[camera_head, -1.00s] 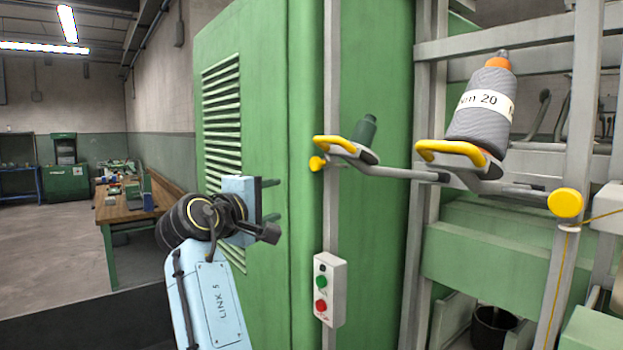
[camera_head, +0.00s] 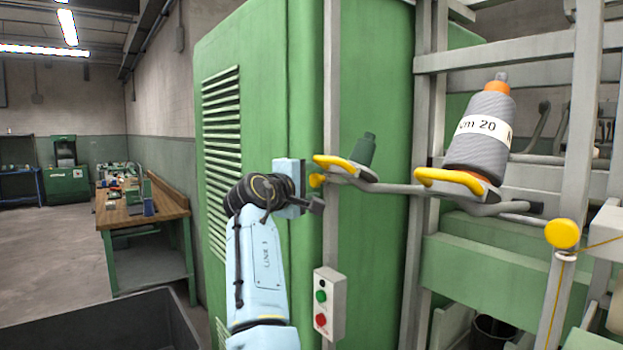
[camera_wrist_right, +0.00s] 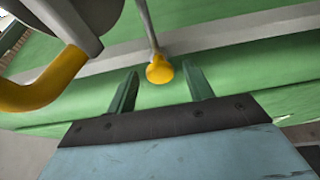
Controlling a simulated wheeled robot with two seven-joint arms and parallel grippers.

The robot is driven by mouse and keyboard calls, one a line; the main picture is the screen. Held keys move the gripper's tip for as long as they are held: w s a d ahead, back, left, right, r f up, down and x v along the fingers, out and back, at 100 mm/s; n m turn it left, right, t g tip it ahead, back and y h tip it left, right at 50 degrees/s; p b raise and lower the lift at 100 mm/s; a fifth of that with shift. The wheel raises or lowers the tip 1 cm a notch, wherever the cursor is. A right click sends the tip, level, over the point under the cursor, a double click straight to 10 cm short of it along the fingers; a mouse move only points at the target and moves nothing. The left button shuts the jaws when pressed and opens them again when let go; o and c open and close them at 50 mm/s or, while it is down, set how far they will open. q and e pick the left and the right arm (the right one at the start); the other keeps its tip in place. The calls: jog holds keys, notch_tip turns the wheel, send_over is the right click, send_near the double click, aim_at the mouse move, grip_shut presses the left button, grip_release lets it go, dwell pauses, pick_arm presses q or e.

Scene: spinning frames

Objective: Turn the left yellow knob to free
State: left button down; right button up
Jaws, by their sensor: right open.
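The left yellow knob (camera_head: 316,181) sits on the grey post below the left yellow handle (camera_head: 333,161). In the right wrist view the knob (camera_wrist_right: 159,70) shows ahead, between and just beyond the two dark green fingers of my right gripper (camera_wrist_right: 160,90). The fingers are open and do not appear to touch it. In the head view my right gripper (camera_head: 308,190) is just left of the knob, its fingers largely hidden. A second yellow knob (camera_head: 562,234) is on the right post. My left gripper is not in view.
A grey spool (camera_head: 483,130) stands on the right holder with its yellow handle (camera_head: 455,180). A control box with green and red buttons (camera_head: 329,303) is below the left knob. The yellow handle (camera_wrist_right: 45,85) is close on the left in the wrist view. A green cabinet (camera_head: 245,60) stands behind my arm.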

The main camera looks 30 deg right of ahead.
jog(key=shift+w+d, duration=0.15)
jog(key=shift+d, duration=0.15)
jog(key=c, duration=1)
jog(key=shift+o, duration=0.2)
